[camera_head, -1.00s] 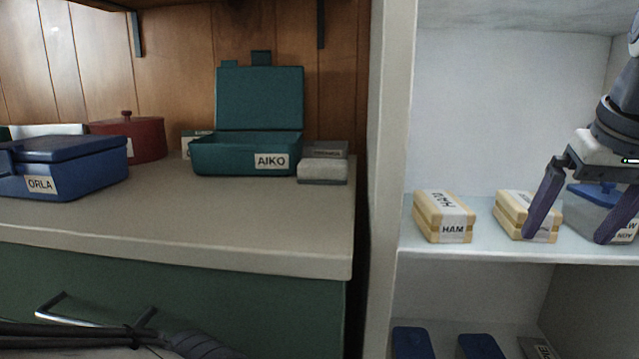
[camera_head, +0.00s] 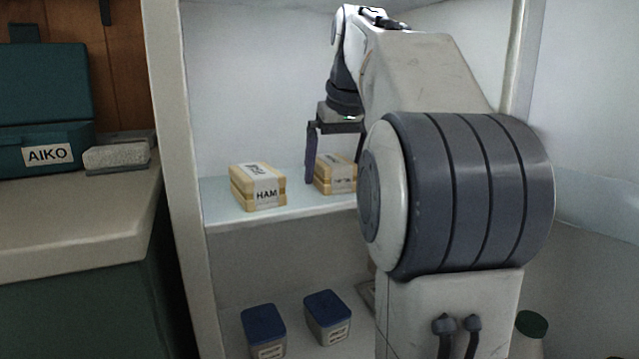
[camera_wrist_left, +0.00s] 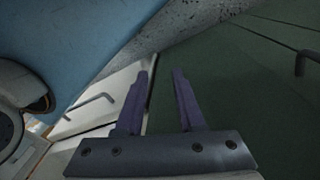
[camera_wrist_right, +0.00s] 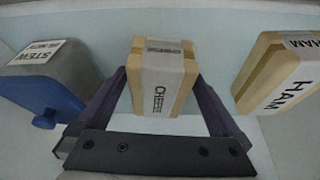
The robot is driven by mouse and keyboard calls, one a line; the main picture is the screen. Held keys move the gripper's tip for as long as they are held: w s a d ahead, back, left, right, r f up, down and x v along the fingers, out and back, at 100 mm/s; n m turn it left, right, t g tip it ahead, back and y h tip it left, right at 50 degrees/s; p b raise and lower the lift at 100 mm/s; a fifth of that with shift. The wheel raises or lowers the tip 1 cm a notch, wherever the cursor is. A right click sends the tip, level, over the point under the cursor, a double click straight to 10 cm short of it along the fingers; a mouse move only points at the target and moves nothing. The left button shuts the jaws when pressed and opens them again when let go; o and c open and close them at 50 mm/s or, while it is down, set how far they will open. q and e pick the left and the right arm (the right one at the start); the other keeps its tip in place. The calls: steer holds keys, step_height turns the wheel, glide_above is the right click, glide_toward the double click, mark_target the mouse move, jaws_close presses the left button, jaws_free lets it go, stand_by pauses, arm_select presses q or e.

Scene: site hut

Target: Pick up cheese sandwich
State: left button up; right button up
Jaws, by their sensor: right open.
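The cheese sandwich (camera_head: 337,174) is a pale, boxed wedge on the white shelf, partly hidden by my right arm. In the right wrist view its CHEESE label (camera_wrist_right: 160,92) is readable. My right gripper (camera_wrist_right: 160,76) is open, with one finger on each side of the sandwich in that view and a gap on both sides. In the head view the right gripper (camera_head: 334,166) is at the sandwich, one finger at its left. My left gripper (camera_wrist_left: 160,76) is open and empty in its wrist view, near a dark green front.
A ham sandwich (camera_head: 258,187) stands left of the cheese one on the shelf (camera_head: 218,203). A blue-lidded stew tub (camera_wrist_right: 48,85) is on the other side. Two blue-lidded tubs (camera_head: 264,325) (camera_head: 328,312) stand below. The cupboard's side wall (camera_head: 178,150) divides off the counter (camera_head: 70,225).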

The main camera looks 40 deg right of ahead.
steer(key=c, duration=1.3)
steer(key=shift+o, duration=0.2)
steer(key=shift+r, duration=0.1)
